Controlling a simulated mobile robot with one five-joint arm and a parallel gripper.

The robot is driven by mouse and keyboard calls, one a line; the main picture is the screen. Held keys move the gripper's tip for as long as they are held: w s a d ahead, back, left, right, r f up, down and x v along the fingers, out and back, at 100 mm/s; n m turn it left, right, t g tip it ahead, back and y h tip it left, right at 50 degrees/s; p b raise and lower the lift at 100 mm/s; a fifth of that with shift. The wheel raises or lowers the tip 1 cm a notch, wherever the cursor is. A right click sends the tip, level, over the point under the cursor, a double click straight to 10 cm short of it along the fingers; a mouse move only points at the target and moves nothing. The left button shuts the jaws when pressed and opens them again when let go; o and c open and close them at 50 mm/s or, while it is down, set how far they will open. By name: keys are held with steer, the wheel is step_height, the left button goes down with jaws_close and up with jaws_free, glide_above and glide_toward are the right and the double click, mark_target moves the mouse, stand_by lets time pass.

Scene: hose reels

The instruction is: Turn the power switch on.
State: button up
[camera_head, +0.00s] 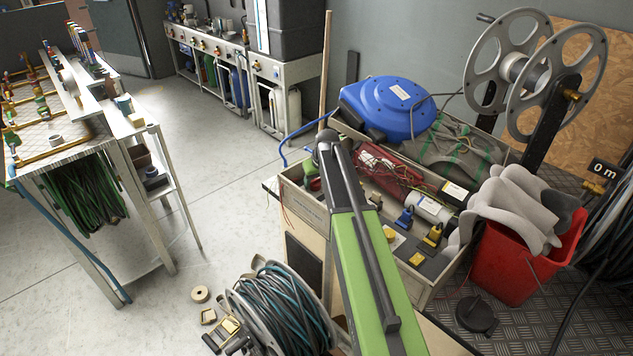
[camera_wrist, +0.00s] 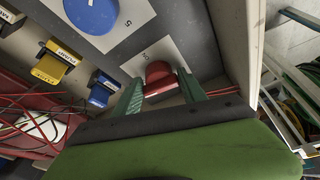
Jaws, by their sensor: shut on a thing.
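In the wrist view, my gripper (camera_wrist: 160,88) is shut on a red knob (camera_wrist: 157,71), with one green finger on each side of it. The knob sits on a pale square plate on a grey panel. I cannot read a power label on it. A larger blue round knob (camera_wrist: 90,12) is on another pale plate beside it. A yellow switch (camera_wrist: 54,62) and a blue switch (camera_wrist: 102,88) stand to the left, with small labels. In the head view my arm hides the gripper and the red knob.
In the head view, the open wooden box (camera_head: 440,287) also holds a white cylinder (camera_head: 430,208) and red wires. A red bucket (camera_head: 515,262) stands right, a blue reel (camera_head: 392,108) behind, and a hose reel (camera_head: 278,310) in front. Open floor lies left.

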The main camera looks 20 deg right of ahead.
steer(key=m, duration=0.2)
steer(key=m+h, duration=0.1)
steer(key=m, duration=0.1)
steer(key=shift+a+h, duration=0.1)
steer(key=shift+h, duration=0.2)
steer(key=m, duration=0.2)
steer(key=m+g+h, duration=0.1)
steer(key=m, duration=0.1)
steer(key=shift+w+a+m+h, duration=0.2)
steer(key=shift+m+h, duration=0.1)
steer(key=shift+m, duration=0.1)
steer(key=m, duration=0.2)
steer(key=m+g+h, duration=0.1)
steer(key=m, duration=0.1)
steer(key=shift+w+a+g, duration=0.1)
steer(key=shift+w+g, duration=0.05)
steer(key=shift+g, duration=0.15)
steer(key=shift+a+m+g, duration=0.1)
steer(key=shift+m+g, duration=0.6)
steer(key=shift+m, duration=1.3)
steer(key=shift+w, duration=0.1)
steer(key=o, duration=1.1)
